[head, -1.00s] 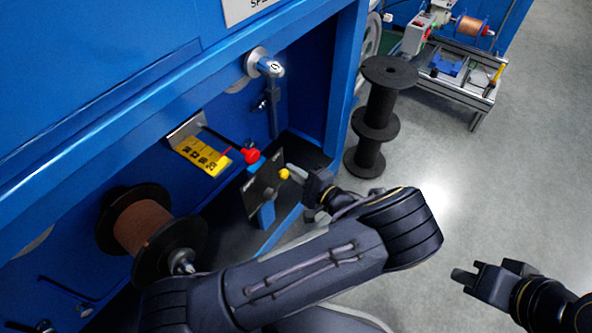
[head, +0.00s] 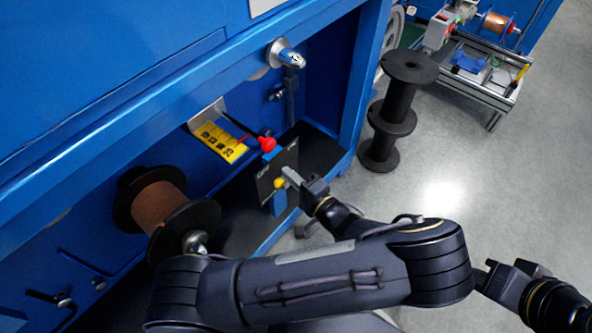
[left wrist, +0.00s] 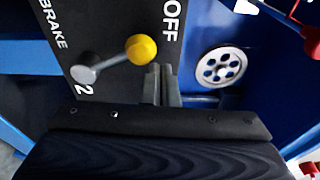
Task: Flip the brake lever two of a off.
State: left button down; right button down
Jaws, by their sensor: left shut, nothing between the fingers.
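The brake lever (left wrist: 112,60) has a yellow knob (left wrist: 141,49) and a round grey pivot on a dark panel (left wrist: 108,20) marked BRAKE, 2 and OFF. In the left wrist view its knob end points toward the OFF side. The yellow knob also shows in the head view (head: 280,183). My left gripper (left wrist: 162,84) is shut and empty, its fingertips just beside the knob; I cannot tell whether they touch it. It shows in the head view (head: 290,175) in front of the panel. My right gripper (head: 484,277) is partly hidden behind my left arm.
A red knob (head: 267,144) and a yellow numbered scale (head: 219,142) are close to the panel. A copper wire spool (head: 159,207) sits in the blue machine (head: 180,75). A black spool stand (head: 397,105) stands right of the machine.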

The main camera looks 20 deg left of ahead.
pick_arm(q)
jog(key=shift+s+a+f, duration=0.15)
jog(key=shift+s+f, duration=0.05)
jog(key=shift+s, duration=0.3)
pick_arm(e)
jog(key=shift+f, duration=0.1)
pick_arm(q)
jog(key=shift+s+a, duration=0.1)
jog(key=shift+s, duration=0.05)
